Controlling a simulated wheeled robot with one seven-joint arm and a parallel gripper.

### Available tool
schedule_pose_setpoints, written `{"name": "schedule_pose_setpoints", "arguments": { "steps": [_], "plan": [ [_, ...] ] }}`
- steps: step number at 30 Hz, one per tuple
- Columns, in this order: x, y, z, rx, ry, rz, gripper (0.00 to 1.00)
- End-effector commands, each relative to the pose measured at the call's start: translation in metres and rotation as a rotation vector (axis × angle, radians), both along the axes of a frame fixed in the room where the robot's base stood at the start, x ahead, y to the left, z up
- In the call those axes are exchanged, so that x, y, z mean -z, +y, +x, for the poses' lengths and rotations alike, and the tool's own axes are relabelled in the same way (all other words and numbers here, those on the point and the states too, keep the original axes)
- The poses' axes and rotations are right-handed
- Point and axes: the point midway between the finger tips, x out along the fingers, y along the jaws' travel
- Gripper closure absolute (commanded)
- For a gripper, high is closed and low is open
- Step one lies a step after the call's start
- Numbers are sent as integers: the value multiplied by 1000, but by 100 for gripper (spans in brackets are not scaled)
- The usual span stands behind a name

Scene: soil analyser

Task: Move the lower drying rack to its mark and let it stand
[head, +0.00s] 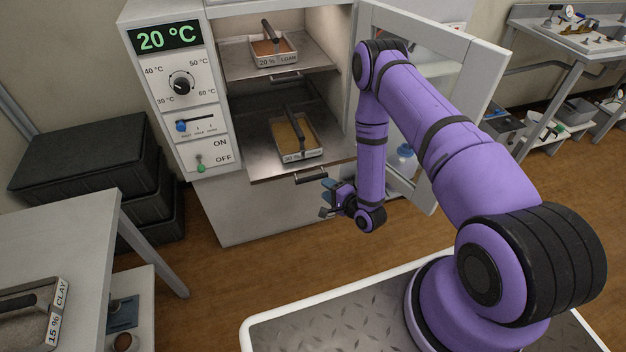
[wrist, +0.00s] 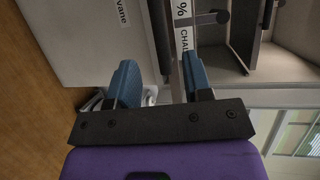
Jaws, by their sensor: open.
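The lower drying rack (head: 262,168) is a metal shelf in the open oven, its front edge at the oven mouth with a dark bar handle (head: 311,178). A tray of tan soil (head: 291,135) with a dark handle stands on it. My gripper (head: 328,199) is open and empty, just right of and below the rack's handle, apart from it as far as I can tell. In the wrist view its blue fingers (wrist: 158,82) are spread, with the tray's "CHAL" label (wrist: 184,32) beyond. I cannot make out the rack's mark.
The upper rack (head: 245,65) holds a loam tray (head: 273,49). The open oven door (head: 481,88) stands right, behind my arm. A control panel (head: 180,90) flanks the oven on the left. A table (head: 60,243) with a clay tray is at lower left. Floor before the oven is clear.

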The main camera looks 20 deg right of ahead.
Motion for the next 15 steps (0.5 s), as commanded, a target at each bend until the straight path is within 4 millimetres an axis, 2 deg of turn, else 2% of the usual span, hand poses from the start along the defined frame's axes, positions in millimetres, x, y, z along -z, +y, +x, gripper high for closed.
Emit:
{"name": "schedule_pose_setpoints", "arguments": {
  "steps": [9, 15],
  "plan": [
    [10, 22, 51, -1, -2, -2, 54],
    [14, 29, 69, 0, -1, -2, 54]
  ]
}}
